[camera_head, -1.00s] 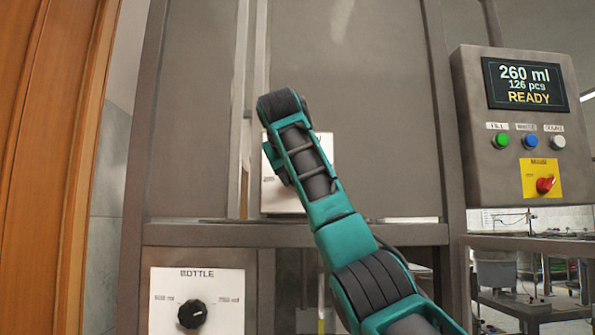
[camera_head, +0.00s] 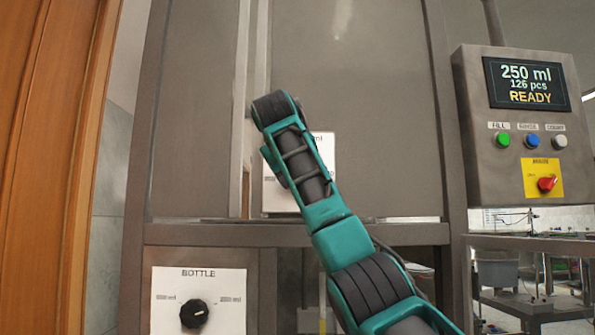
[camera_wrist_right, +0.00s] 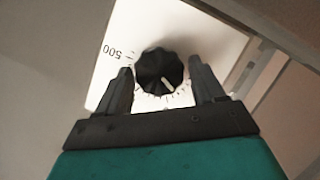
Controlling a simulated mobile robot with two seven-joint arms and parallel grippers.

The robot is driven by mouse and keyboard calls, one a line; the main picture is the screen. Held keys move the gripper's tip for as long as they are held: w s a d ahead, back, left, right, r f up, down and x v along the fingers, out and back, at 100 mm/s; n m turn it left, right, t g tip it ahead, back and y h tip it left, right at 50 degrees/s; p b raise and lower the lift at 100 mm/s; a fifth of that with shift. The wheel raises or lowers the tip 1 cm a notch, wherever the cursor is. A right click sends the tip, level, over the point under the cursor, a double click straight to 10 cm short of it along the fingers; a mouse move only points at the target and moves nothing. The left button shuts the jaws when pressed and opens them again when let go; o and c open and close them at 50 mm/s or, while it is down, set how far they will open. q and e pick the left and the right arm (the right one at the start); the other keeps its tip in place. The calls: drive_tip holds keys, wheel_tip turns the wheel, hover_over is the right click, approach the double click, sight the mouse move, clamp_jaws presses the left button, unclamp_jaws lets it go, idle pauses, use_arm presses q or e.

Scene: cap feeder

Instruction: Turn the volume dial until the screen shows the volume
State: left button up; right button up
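The screen (camera_head: 525,84) at the upper right reads "250 ml", "126 pcs" and "READY". The volume dial (camera_wrist_right: 160,72) is a black ribbed knob with a white pointer mark on a white plate (camera_wrist_right: 112,55) marked "500". The plate also shows in the head view (camera_head: 325,180), where my right arm covers its dial. In the right wrist view my right gripper (camera_wrist_right: 160,78) has one finger on each side of the dial, close against it. Its fingertips are hidden behind my arm in the head view. My left gripper is not in view.
A second black dial (camera_head: 194,313) sits on the "BOTTLE" plate (camera_head: 228,275) at the lower left. The control box carries green, blue and white buttons (camera_head: 532,140) and a red switch (camera_head: 547,184). A metal crossbar (camera_head: 200,235) runs below the volume plate.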

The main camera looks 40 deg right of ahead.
drive_tip(key=shift+o, duration=0.8)
drive_tip(key=b+v, duration=0.2)
drive_tip(key=v, duration=1.1)
